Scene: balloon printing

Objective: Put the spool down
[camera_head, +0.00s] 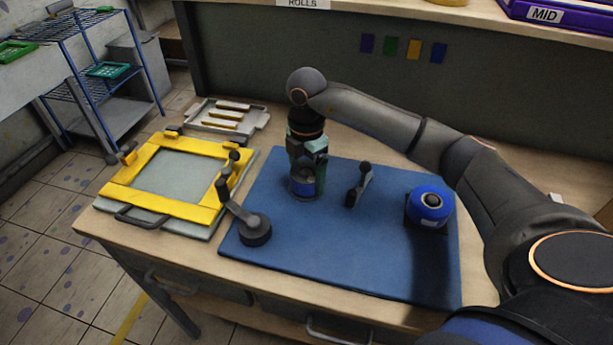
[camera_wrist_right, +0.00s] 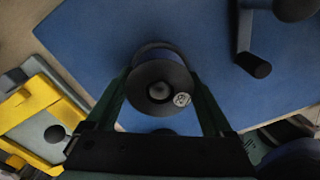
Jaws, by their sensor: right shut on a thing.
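My right gripper (camera_head: 306,160) points down over the blue mat (camera_head: 300,262), left of its middle. It is shut on a spool (camera_head: 303,187), which is blue with a dark rim and upright. In the right wrist view the spool's dark round top with a central knob and a small pale label (camera_wrist_right: 181,99) sits between the two fingers. The spool's bottom is at or very close to the mat; I cannot tell if it touches. My left gripper is not in view.
A dark crank-like tool (camera_head: 256,230) stands at the mat's left front. A smaller dark handle (camera_head: 359,188) stands right of the spool. A blue roll on a dark base (camera_head: 430,205) sits further right. A yellow frame (camera_head: 120,191) lies left of the mat. The mat's front middle is clear.

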